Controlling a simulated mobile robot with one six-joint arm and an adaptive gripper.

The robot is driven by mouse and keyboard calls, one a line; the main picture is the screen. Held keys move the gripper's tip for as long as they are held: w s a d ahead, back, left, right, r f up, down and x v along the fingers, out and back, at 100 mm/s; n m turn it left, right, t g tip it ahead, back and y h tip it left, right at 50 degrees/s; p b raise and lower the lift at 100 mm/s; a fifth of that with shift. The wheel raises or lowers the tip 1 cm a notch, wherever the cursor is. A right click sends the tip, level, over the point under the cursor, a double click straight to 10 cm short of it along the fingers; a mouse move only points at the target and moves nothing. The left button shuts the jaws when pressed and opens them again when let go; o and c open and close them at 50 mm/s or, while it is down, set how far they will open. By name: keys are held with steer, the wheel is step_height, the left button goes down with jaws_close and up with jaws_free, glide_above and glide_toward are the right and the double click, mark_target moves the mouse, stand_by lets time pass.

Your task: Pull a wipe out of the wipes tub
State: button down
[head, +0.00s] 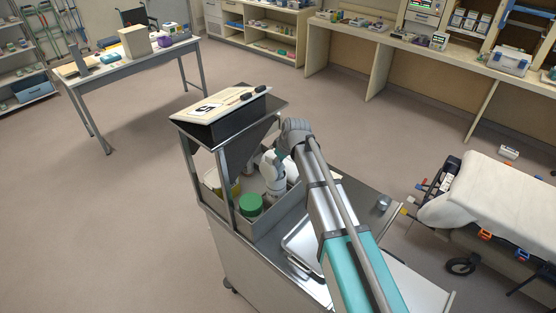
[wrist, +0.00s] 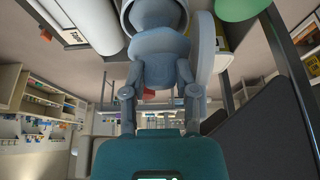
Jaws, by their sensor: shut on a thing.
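A tub with a round green lid (head: 250,204) stands in the trolley's side bin; I take it for the wipes tub. Its green lid also shows at the top right of the wrist view (wrist: 240,8). My gripper (wrist: 158,108) shows its grey jointed fingers by a teal housing, and the wrist picture is upside down. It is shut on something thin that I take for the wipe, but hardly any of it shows. In the head view my arm reaches down beside the tub and hides the fingertips.
The bin's metal wall (head: 268,226) and the trolley's posts (head: 225,192) are close around my arm. A sloped clipboard (head: 220,104) lies above. A yellow-marked container (head: 235,187) stands behind the tub. A stretcher (head: 495,200) is at the right. The floor at left is clear.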

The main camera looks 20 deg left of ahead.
steer(key=s, duration=0.1)
steer(key=s+d+r+p, duration=0.1)
steer(key=s+d, duration=0.1)
steer(key=shift+s+r, duration=0.2)
steer(key=shift+r, duration=0.1)
stand_by(0.3)
